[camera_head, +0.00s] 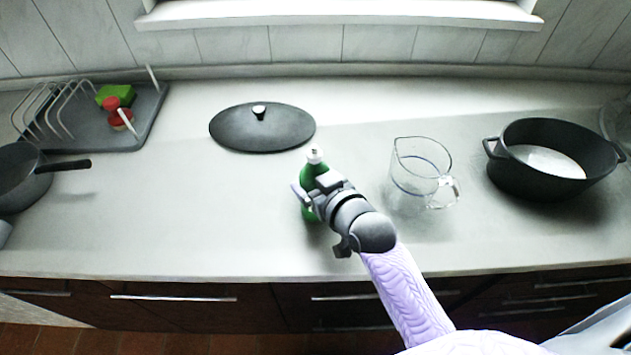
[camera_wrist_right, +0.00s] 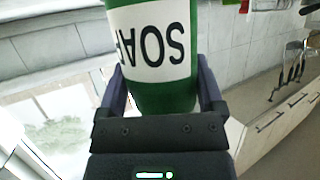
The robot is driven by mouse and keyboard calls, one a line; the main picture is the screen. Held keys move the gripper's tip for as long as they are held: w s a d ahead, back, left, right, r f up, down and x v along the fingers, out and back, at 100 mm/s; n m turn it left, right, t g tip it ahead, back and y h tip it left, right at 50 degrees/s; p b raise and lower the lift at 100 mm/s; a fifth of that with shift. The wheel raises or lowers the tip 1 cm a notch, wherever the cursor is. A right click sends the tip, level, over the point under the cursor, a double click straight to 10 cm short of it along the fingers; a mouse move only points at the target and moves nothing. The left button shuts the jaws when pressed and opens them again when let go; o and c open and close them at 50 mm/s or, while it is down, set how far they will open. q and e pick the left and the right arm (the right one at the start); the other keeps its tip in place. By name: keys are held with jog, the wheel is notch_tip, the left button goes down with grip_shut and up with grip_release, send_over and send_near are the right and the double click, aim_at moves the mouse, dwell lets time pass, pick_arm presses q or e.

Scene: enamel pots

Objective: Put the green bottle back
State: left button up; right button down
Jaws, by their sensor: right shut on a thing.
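The green bottle (camera_head: 312,172) has a white cap and stands roughly upright near the middle of the counter in the head view. My right gripper (camera_head: 309,192) is shut around its body. In the right wrist view, the green bottle (camera_wrist_right: 165,93) with a white label reading SOAP fills the space between the fingers of my right gripper (camera_wrist_right: 163,85). I cannot tell if the bottle's base touches the counter, as my gripper hides part of it. My left gripper is not in view.
A dark lid (camera_head: 262,128) lies behind the bottle. A clear measuring jug (camera_head: 421,172) and a black pot (camera_head: 510,178) stand to the right.

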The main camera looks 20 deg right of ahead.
jog(key=shift+f, duration=0.15)
grip_release()
jog(key=p+v, duration=0.3)
jog(key=v, duration=0.9)
